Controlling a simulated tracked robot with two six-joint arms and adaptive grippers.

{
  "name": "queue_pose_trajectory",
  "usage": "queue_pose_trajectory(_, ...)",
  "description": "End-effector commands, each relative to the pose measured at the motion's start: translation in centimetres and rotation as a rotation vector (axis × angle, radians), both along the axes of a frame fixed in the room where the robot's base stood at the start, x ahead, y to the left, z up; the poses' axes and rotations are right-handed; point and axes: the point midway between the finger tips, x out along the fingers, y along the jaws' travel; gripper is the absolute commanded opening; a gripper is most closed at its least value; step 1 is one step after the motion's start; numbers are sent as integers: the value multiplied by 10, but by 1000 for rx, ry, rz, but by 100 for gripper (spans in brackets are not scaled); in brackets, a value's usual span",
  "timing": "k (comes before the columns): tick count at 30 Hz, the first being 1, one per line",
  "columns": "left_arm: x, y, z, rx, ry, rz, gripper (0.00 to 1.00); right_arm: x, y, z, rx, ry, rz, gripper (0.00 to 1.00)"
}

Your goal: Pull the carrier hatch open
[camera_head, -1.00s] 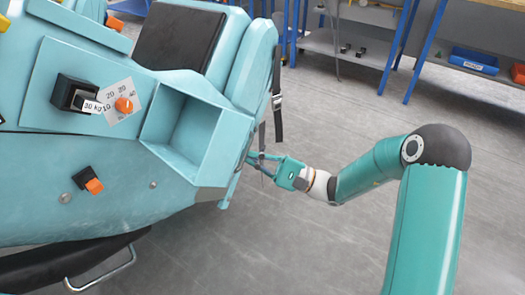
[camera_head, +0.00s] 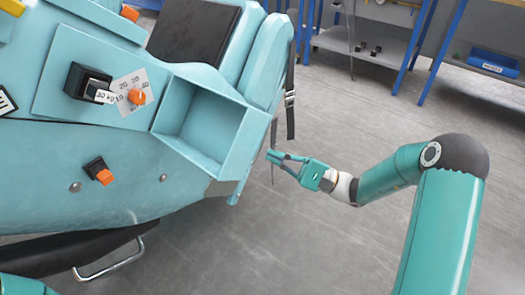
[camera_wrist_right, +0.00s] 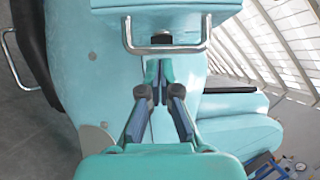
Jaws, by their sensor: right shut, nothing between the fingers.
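The turquoise carrier (camera_head: 110,190) fills the left of the head view. A box-shaped open compartment (camera_head: 190,125) juts out at its right end. In the right wrist view, a metal U-shaped handle (camera_wrist_right: 166,49) is fixed to a turquoise panel (camera_wrist_right: 165,17), which looks like the hatch. My right gripper (camera_head: 272,156) is just right of the compartment's lower corner. It is shut and empty. In the wrist view its fingertips (camera_wrist_right: 160,65) appear just below the handle bar, not around it; contact cannot be told. My left gripper is out of frame.
The carrier side bears a dial (camera_head: 137,97), a black-and-orange switch (camera_head: 99,171) and a black strap (camera_head: 290,100) hanging near the right gripper. A lower metal bar (camera_head: 110,262) sticks out. Grey floor is open on the right; blue-legged benches stand behind.

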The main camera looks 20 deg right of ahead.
Motion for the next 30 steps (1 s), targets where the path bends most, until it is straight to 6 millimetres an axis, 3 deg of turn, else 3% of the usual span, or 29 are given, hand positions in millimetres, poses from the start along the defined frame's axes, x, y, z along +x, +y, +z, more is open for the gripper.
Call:
queue_pose_trajectory(7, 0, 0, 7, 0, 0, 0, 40, -27, -32, -12, 1, 2, -5, 0)
queue_pose_trajectory(17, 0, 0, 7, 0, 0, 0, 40, -37, -37, -20, -6, 13, 8, 0)
queue_pose_trajectory(20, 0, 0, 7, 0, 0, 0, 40, -40, -23, -33, -32, 62, 53, 0)
queue_pose_trajectory(23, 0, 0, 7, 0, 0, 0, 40, -50, 6, -61, -94, 162, 145, 0)
queue_pose_trajectory(26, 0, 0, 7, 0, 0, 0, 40, -73, 44, -104, -206, 301, 281, 0)
queue_pose_trajectory(30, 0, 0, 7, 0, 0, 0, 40, -131, 93, -177, -463, 494, 511, 0)
